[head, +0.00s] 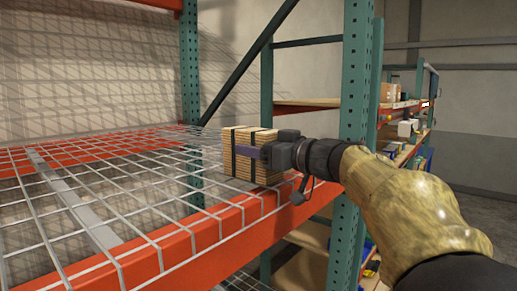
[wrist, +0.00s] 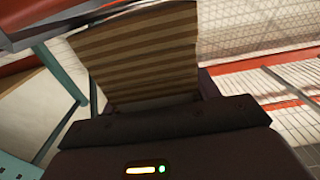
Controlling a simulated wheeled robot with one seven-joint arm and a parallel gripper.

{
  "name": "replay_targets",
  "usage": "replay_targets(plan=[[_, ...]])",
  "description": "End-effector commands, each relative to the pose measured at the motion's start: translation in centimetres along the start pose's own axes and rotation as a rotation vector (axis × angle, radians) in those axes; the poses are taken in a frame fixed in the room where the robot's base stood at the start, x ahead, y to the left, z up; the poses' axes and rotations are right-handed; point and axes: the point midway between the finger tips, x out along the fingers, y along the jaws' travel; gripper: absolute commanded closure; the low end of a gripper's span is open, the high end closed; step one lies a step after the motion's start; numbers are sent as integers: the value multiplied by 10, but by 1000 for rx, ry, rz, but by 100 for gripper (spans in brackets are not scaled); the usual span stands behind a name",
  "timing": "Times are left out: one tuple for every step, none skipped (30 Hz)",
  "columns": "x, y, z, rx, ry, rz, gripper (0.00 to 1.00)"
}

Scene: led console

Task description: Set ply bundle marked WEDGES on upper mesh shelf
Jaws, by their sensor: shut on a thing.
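The ply bundle (head: 238,160) is a block of light layered wood with dark straps. No WEDGES marking is legible. My gripper (head: 262,152) is shut on it from the right in the head view. The bundle is at the right end of the wire mesh shelf (head: 130,190), near its orange front beam. I cannot tell whether its underside touches the mesh. In the wrist view the striped layers of the bundle (wrist: 140,50) fill the space ahead of my gripper (wrist: 155,105). The far finger is hidden behind the bundle.
The mesh to the left is bare. An orange beam (head: 205,238) edges the shelf in front. A green upright (head: 355,110) stands just behind my arm, and another green upright (head: 189,65) stands at the back. Shelves with boxes (head: 390,92) are further back right.

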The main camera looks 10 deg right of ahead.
Motion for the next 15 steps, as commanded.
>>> replay_targets(plan=[[-1, -1, -1, -2, 5, 0, 82], [-1, -1, -1, -2, 5, 0, 82], [-1, -1, -2, -3, 5, 0, 82], [-1, -1, -2, -3, 5, 0, 82], [-1, 0, -2, -3, 5, 0, 82], [-1, 0, -2, -3, 5, 1, 82], [-1, 0, -2, -3, 5, 1, 82], [-1, 0, -1, -3, 5, 1, 82], [-1, 0, 0, -2, 5, 1, 82], [-1, 0, 1, -2, 5, 1, 82], [-1, 0, 1, -2, 5, 1, 82], [0, 0, 2, -1, 2, 1, 32], [0, 0, 2, -1, 2, 1, 26], [0, 0, 2, -1, 2, 1, 20], [0, 0, 2, -1, 2, 1, 18]])
